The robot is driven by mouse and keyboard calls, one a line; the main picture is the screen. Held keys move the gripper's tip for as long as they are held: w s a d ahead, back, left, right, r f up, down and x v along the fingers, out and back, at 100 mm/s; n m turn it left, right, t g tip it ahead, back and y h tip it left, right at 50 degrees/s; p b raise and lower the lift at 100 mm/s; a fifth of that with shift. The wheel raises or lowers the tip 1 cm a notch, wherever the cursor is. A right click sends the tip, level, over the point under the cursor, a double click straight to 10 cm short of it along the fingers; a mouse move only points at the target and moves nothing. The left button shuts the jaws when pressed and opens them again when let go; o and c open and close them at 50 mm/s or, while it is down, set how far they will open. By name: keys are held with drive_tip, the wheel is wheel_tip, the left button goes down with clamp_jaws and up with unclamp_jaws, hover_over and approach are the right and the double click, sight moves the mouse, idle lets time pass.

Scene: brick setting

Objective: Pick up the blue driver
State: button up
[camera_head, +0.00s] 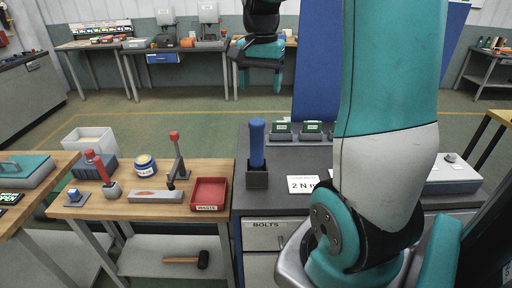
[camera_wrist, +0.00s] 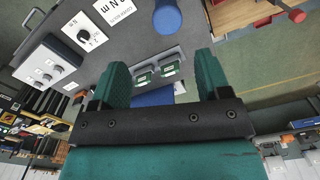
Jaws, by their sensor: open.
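The blue driver (camera_head: 257,143) stands upright in a dark square holder (camera_head: 257,179) on the grey cabinet top. Only its blue handle shows; its lower end is hidden in the holder. In the wrist view a blue rounded shape, seemingly the driver's handle (camera_wrist: 167,17), is at the top edge, beyond my fingertips and partly cut off. My gripper (camera_head: 260,78) hangs above the driver in the head view, with clear space between them. Its two teal fingers (camera_wrist: 160,60) are apart, with nothing gripped between them.
Left of the driver, a wooden bench holds a red tray (camera_head: 209,194), a red-handled tool (camera_head: 176,158) and a round tin (camera_head: 146,165). Green-topped items (camera_head: 281,129) and a torque label (camera_head: 302,185) share the cabinet top. My arm hides its right part.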

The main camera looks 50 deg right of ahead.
sight(257, 132)
wheel_tip(257, 132, down, 9)
drive_tip(key=shift+a+r+p, duration=0.1)
drive_tip(key=shift+p, duration=0.95)
drive_tip(key=shift+w+f+p, duration=0.25)
drive_tip(key=shift+f+p, duration=0.4)
drive_tip(key=shift+f, duration=0.7)
drive_tip(key=shift+w+f+p, duration=0.2)
drive_tip(key=shift+f+p, duration=0.45)
drive_tip(key=shift+f, duration=0.7)
drive_tip(key=shift+c, duration=0.4)
drive_tip(key=c, duration=1.1)
